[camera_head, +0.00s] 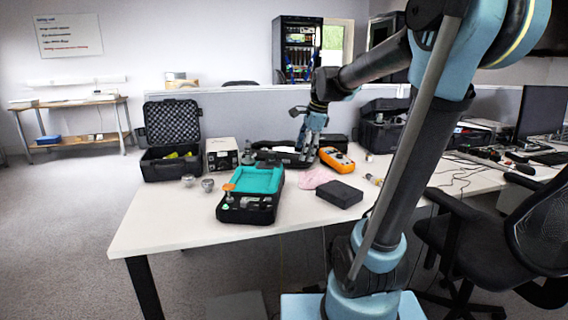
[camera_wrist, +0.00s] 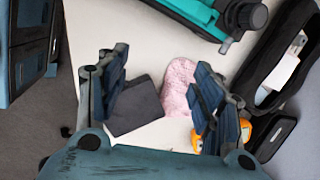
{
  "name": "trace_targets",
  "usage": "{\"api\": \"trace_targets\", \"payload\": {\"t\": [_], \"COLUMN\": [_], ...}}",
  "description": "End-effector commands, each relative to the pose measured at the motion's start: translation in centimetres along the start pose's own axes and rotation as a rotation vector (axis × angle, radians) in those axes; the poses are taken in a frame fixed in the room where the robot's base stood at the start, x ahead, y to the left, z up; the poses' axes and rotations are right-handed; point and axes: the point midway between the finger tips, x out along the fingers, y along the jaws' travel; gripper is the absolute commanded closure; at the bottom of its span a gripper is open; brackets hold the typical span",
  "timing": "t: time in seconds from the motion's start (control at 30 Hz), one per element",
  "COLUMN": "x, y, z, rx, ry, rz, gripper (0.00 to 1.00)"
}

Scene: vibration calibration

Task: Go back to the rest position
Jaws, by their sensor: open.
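My gripper (camera_head: 308,148) hangs at the end of my arm over the back middle of the white table (camera_head: 160,222). In the wrist view my gripper (camera_wrist: 161,65) has its two blue-grey fingers wide apart, with nothing held between them. Beyond and between the fingers lie a dark flat block (camera_wrist: 135,108) and a pink cloth (camera_wrist: 178,88) on the table. In the head view the dark block (camera_head: 339,194) and the pink cloth (camera_head: 316,177) lie to the right of the teal-lined case (camera_head: 258,180).
An orange meter (camera_head: 337,159) lies close to my gripper. An open black case (camera_head: 171,165), a small boxy device (camera_head: 222,154) and two metal pieces (camera_head: 207,184) are to the left. Another black case (camera_head: 383,135) and a chair (camera_head: 480,235) are to the right. The table's front left is clear.

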Motion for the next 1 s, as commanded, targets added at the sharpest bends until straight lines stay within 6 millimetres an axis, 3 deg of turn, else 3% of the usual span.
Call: {"api": "trace_targets", "payload": {"t": [0.03,0.37,0.7,0.9,1.0], "x": [0.1,2.0,6.1,8.7,9.4], "y": [1.9,12.8,23.6,28.2,29.4], "z": [-0.8,-4.8,-8.5,-10.0,-10.4], "rx": [-0.07,-0.585,-1.11,-1.354,-1.427], "ry": [0.012,0.083,0.132,0.141,0.142], "rz": [0.001,0.04,0.122,0.176,0.193], "gripper": [0.39,0.39,0.39,0.39,0.39]}}
